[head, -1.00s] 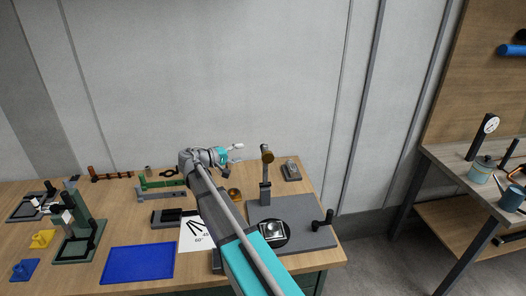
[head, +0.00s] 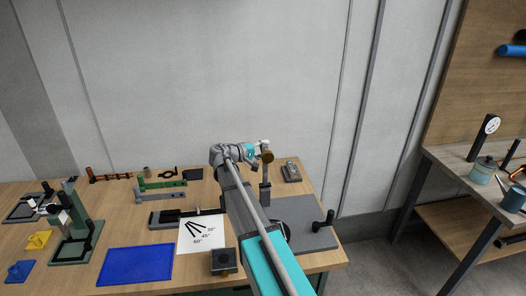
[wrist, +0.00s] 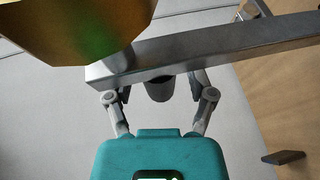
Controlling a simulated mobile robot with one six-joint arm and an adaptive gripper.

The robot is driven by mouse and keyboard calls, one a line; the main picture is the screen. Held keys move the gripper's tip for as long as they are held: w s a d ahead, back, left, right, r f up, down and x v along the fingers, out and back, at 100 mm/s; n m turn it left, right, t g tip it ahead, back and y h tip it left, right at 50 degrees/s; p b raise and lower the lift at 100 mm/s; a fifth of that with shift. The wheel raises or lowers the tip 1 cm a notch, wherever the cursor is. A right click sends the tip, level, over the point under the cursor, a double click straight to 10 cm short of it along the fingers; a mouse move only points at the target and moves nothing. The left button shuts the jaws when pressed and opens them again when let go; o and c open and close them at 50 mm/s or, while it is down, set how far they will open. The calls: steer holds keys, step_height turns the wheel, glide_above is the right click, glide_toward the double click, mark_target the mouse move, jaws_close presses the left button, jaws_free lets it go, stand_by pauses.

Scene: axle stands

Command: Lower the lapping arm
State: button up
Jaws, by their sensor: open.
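The lapping arm (head: 267,171) stands raised at the back of the grey machine base (head: 305,212), with a brass piece (head: 267,157) near its top. My gripper (head: 264,144) is beside the arm's upper end. In the wrist view a grey metal bar (wrist: 225,48) crosses close in front, with a large brass piece (wrist: 75,28) at upper left. My gripper's open fingers (wrist: 160,92) sit either side of a dark grey cylinder (wrist: 160,88) below the bar. The bar hides the fingertips, so contact cannot be told. My arm hides most of the lapping disc.
A black crank (head: 323,220) stands at the base's right. A small grey block (head: 291,171) lies behind it. An angle sheet (head: 202,234), a dark block (head: 223,262) and a blue mat (head: 136,265) lie left of my arm. Green fixtures stand farther left.

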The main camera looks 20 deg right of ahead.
jaws_close()
stand_by(0.4)
steer(key=shift+s, duration=0.25)
